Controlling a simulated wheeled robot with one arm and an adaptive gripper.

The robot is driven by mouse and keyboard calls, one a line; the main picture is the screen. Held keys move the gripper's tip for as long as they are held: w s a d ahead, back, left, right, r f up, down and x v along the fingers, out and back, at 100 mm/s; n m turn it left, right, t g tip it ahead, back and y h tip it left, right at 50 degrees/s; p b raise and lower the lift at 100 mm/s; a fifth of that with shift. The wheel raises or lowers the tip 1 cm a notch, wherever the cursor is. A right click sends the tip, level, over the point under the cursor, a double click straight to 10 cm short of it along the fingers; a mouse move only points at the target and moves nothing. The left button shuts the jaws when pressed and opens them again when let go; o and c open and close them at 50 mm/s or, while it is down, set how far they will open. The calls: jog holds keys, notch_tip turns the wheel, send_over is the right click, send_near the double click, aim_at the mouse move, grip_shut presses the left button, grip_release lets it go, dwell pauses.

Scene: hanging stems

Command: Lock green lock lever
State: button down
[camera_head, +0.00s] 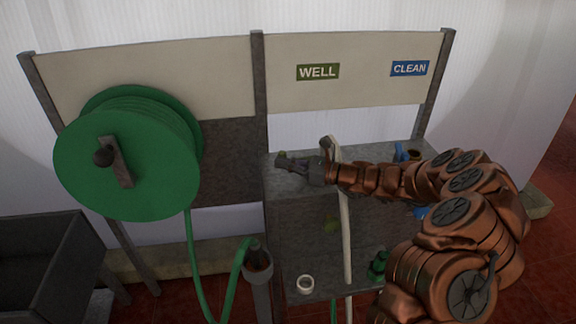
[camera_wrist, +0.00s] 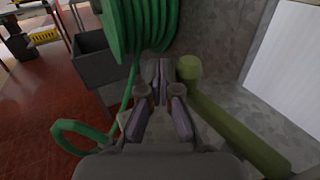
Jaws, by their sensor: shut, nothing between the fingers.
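In the wrist view an olive-green lever (camera_wrist: 232,126) with a round knob end lies just to the right of my gripper (camera_wrist: 161,100). In the head view my gripper (camera_head: 292,163) points left above the grey bench top, below the WELL sign. The lever is too small there to tell apart clearly from the fingers, and its pivot is not visible.
A large green hose reel (camera_head: 125,160) stands left of the bench (camera_head: 300,225), its hose (camera_head: 195,260) hanging down. A pale pole (camera_head: 344,225) stands upright in front of the bench. The WELL sign (camera_head: 318,72) and CLEAN sign (camera_head: 409,68) are behind. A dark bin (camera_head: 45,255) stands lower left.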

jog(key=shift+w+a, duration=0.15)
jog(key=shift+w, duration=0.05)
jog(key=shift+s, duration=0.1)
dwell(0.5)
jog(key=s+d+b, duration=0.2)
jog(key=s, duration=1.1)
jog(key=shift+s+d, duration=0.2)
jog(key=shift+s, duration=0.1)
